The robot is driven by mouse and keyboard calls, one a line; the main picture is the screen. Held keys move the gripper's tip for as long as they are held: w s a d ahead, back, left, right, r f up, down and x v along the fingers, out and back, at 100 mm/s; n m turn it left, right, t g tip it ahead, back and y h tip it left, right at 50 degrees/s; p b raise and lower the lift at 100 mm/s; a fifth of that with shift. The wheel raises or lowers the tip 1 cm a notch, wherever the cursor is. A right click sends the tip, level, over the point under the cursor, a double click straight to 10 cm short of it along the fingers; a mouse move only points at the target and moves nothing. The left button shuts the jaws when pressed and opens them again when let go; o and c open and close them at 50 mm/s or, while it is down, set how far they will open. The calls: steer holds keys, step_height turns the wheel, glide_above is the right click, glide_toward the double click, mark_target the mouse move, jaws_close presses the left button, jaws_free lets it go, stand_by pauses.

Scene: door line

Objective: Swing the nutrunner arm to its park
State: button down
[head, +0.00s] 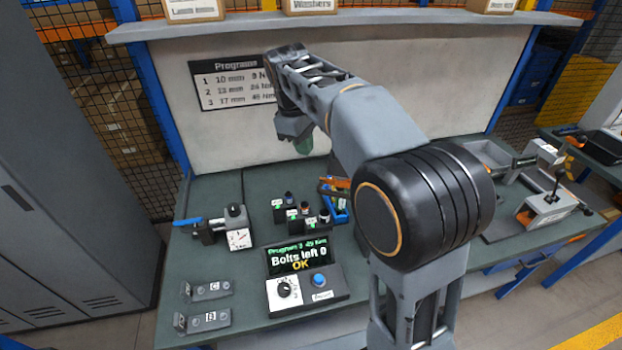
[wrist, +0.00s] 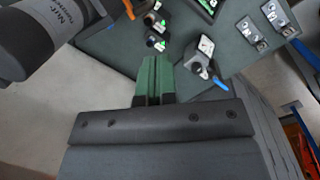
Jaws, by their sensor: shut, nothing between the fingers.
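In the head view I cannot make out the nutrunner arm; my own arm covers much of the bench. I cannot see its park. My gripper (head: 303,146) hangs in front of the pale back panel, above the bench; its green fingers (wrist: 154,78) are shut and empty in the wrist view. The controller (head: 302,275) shows "Program 3", "Bolts left 0" and "OK".
On the bench (head: 205,265) stand several socket holders with green lights (head: 293,215), a dial tester (head: 238,238) with a blue-handled tool, and two labelled brackets at the front left. A shelf (head: 245,28) crosses above. A fixture (head: 548,206) stands at right.

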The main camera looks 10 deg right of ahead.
steer(key=w+a+f+n+g, duration=0.1)
steer(key=w+a+f+n, duration=0.15)
steer(key=w, duration=0.25)
steer(key=s+d+f+h, duration=0.1)
steer(key=d+f, duration=0.4)
steer(key=f, duration=0.5)
steer(key=shift+s+f+n+g, duration=0.2)
steer(key=shift+s+n+g, duration=0.1)
steer(key=shift+s+n, duration=0.25)
